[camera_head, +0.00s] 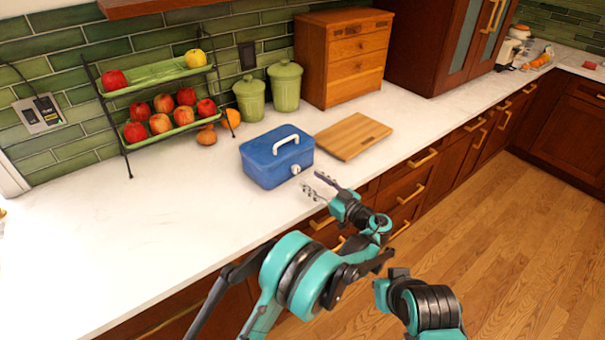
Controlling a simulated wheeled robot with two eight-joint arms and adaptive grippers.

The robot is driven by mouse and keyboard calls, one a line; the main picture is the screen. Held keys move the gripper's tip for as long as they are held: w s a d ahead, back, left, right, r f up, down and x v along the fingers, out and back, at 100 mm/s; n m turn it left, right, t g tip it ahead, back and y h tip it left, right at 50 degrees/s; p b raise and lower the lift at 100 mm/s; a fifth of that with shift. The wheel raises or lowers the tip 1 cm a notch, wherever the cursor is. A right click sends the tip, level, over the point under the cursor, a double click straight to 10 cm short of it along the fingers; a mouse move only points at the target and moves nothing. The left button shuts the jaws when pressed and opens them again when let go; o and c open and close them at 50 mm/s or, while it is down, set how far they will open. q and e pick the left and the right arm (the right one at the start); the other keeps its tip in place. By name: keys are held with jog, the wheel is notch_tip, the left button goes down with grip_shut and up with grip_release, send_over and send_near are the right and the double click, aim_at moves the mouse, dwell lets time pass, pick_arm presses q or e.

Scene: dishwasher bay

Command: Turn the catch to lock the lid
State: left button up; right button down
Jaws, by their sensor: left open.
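A blue box (275,163) stands on the white counter. Its lid (268,146) lies flat on top and looks closed, with a white handle (287,141) standing up from it. A small white catch (295,169) is on the front face, near the right corner; its exact turn is too small to tell. My left gripper (315,185) is open and empty, just in front of the catch and slightly to its right, apart from the box. My right arm shows at the lower right, but its gripper does not.
A wooden cutting board (352,136) lies right of the box. Green canisters (285,86) and a wooden drawer chest (345,55) stand behind. A two-tier fruit rack (160,95) is at the back left. The counter (120,240) left of the box is clear.

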aim_at(298, 170)
pick_arm(q)
jog(key=b+x, duration=0.1)
jog(key=x, duration=0.5)
jog(key=shift+w+a+b, duration=0.25)
jog(key=shift+w+b, duration=0.05)
grip_shut()
